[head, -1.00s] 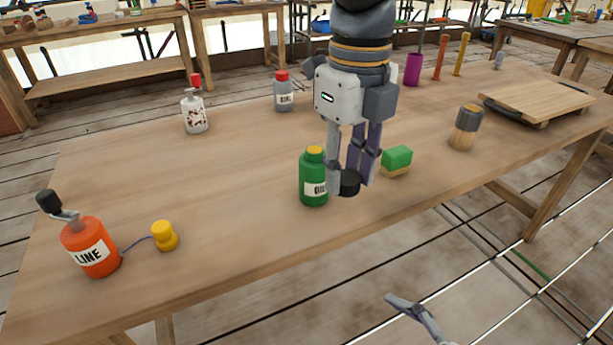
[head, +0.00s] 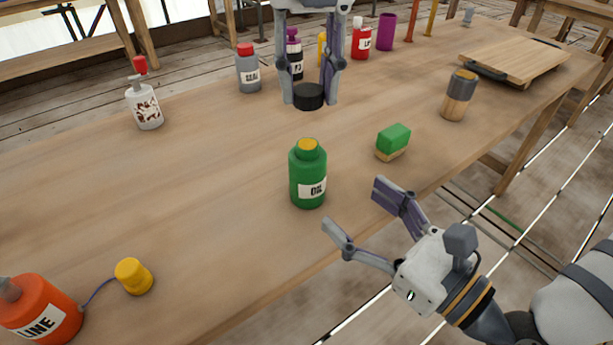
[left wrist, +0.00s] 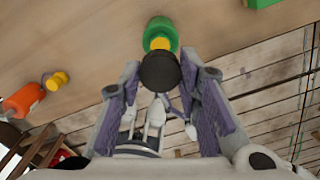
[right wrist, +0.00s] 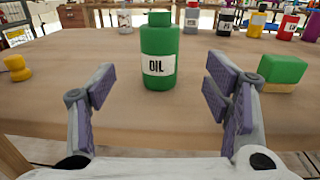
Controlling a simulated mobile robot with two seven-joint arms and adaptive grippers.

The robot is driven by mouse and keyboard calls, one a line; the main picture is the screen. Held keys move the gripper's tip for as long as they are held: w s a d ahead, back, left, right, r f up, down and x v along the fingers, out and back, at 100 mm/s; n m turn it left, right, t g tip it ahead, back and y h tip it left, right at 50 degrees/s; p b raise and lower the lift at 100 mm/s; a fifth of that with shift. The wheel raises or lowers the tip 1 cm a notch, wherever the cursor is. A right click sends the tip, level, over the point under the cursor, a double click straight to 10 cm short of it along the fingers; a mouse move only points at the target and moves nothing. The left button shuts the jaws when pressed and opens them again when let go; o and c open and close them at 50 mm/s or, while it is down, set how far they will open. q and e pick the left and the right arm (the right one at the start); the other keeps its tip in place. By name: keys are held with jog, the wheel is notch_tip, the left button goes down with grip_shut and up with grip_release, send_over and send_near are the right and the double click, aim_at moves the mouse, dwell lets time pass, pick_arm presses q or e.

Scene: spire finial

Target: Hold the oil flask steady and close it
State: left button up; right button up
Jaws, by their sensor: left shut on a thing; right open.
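The green oil flask (head: 307,178) stands upright on the table with its yellow top uncovered. It also shows in the left wrist view (left wrist: 163,28) and the right wrist view (right wrist: 159,52). My left gripper (head: 311,98) is shut on a black cap (head: 308,97) and holds it above and behind the flask in the head view; the cap also shows in the left wrist view (left wrist: 160,70). My right gripper (head: 352,208) is open and empty at the table's front edge. In the right wrist view its fingers (right wrist: 165,95) frame the flask, not touching it.
A green sponge-like block (head: 393,141) lies right of the flask. An orange bottle (head: 38,312) and yellow cap (head: 133,276) are at the left. Table around the flask is clear.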

jog(key=x, duration=1.1)
jog(key=shift+w+a, duration=0.2)
jog(key=shift+a, duration=0.05)
grip_shut()
pick_arm(q)
send_over(307, 143)
jog(key=shift+f, duration=2.5)
